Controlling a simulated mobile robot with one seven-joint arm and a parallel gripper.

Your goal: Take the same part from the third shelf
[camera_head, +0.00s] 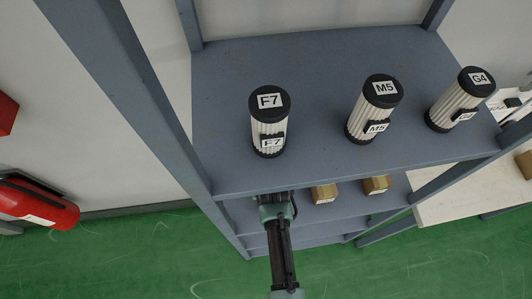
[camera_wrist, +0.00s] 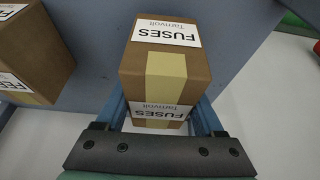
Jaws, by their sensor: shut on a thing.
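My gripper (camera_wrist: 160,108) is shut on a brown cardboard fuse box (camera_wrist: 188,68) with a tan tape strip and white labels reading "FUSES" and "Tarnvolt". One blue finger lies along each side of it. In the head view my gripper (camera_head: 276,208) reaches in under the front edge of the upper shelf (camera_head: 335,168), and the held box is hidden there. A second fuse box (camera_wrist: 40,50) sits left of the held one in the wrist view. Two small brown boxes (camera_head: 324,193) (camera_head: 376,184) show on the shelf below, right of my gripper.
Three ribbed cylinder filters marked F7 (camera_head: 269,122), M5 (camera_head: 374,110) and G4 (camera_head: 459,100) stand on the upper shelf. A grey-blue rack post (camera_head: 135,85) rises left of my arm. A red extinguisher (camera_head: 38,203) is at far left. Green floor (camera_head: 130,260) is open in front.

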